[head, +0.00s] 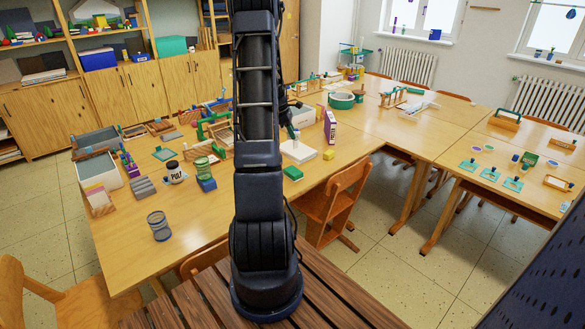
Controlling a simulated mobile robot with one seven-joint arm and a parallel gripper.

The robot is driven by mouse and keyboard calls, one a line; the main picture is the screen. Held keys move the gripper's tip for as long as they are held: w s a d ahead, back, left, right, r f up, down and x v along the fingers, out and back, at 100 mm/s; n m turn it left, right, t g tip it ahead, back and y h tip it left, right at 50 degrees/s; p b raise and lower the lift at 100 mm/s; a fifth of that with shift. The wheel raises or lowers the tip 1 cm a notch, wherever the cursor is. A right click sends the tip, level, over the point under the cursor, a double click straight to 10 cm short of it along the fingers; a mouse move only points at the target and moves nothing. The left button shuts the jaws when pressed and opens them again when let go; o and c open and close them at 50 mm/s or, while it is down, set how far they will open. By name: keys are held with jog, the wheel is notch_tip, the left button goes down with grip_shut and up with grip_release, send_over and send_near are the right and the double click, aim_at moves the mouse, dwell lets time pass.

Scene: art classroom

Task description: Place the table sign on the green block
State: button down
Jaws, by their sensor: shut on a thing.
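The green block (293,173) lies on the near table close to its right edge, just right of my arm. My gripper (291,131) shows small and partly hidden behind my arm, beyond the green block and over the far side of a white slab (298,152). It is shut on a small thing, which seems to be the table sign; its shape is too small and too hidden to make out. The top of the green block looks bare.
A yellow block (328,155) and a purple and white box (330,126) stand right of the slab. A mug (175,172), a green jar (203,168) and a blue block (207,184) stand left of my arm. A wooden chair (337,203) stands against the table's right edge.

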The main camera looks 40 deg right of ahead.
aim_at(295, 170)
notch_tip(295, 170, down, 17)
jog(key=shift+f, duration=0.1)
dwell(0.5)
jog(key=shift+f, duration=0.1)
jog(key=c, duration=1.3)
grip_release()
